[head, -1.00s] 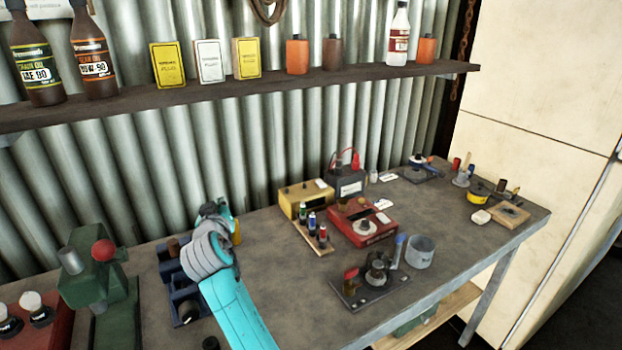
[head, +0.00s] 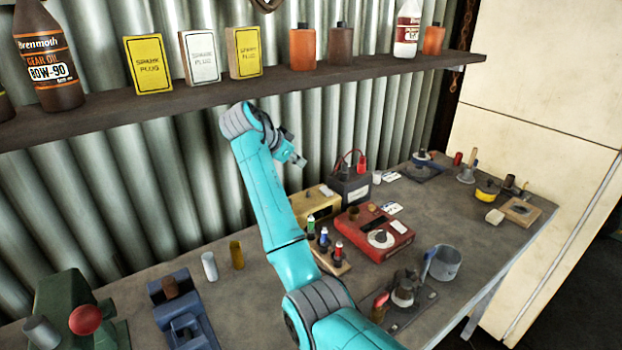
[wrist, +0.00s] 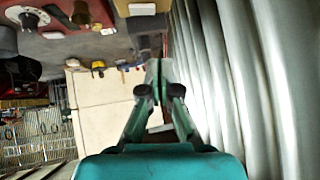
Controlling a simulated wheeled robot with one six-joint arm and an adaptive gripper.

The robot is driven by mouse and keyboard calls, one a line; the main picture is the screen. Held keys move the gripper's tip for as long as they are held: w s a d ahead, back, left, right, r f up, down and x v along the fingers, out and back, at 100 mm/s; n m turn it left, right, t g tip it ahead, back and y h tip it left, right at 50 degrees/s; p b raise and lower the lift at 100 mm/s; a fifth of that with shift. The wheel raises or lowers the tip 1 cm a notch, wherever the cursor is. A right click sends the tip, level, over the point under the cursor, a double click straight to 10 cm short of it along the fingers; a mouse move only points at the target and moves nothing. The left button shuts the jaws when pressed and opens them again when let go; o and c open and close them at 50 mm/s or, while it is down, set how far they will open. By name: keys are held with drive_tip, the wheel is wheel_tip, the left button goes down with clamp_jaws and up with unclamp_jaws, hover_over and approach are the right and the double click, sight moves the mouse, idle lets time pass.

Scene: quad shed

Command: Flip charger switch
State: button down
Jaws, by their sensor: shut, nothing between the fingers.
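A red box with a pale round dial and a white label (head: 372,236) sits on the workbench in the head view; it looks like the charger, but I cannot make out which part is its switch. Its red face (wrist: 62,12) and dial show at the top left of the wrist view. My gripper (head: 297,158) is raised in front of the corrugated wall, above and left of the red box and apart from it. In the wrist view my gripper's fingers (wrist: 158,72) meet at the tips, shut and empty.
A black battery (head: 350,184) with a red clamp and a yellow box (head: 318,203) stand behind the red box. A rack of small bottles (head: 326,250) is at its left. The shelf (head: 270,82) with bottles and cartons runs above. A grey cup (head: 446,264) stands front right.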

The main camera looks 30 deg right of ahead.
drive_tip(key=shift+s+d+r+m+g, duration=0.2)
drive_tip(key=shift+d+m+g, duration=0.25)
drive_tip(key=shift+d, duration=0.3)
drive_tip(key=shift+f, duration=0.15)
hover_over(325, 187)
drive_tip(key=s+a, duration=0.1)
drive_tip(key=a, duration=0.2)
drive_tip(key=f, duration=0.6)
drive_tip(key=shift+d+f, duration=0.2)
drive_tip(key=shift+f, duration=0.05)
drive_tip(key=f, duration=0.3)
drive_tip(key=shift+w+d+f, duration=0.1)
drive_tip(key=shift+w, duration=0.15)
drive_tip(key=shift+w+f, duration=0.1)
drive_tip(key=shift+f, duration=0.45)
drive_tip(key=shift+f, duration=0.1)
drive_tip(key=shift+f, duration=0.15)
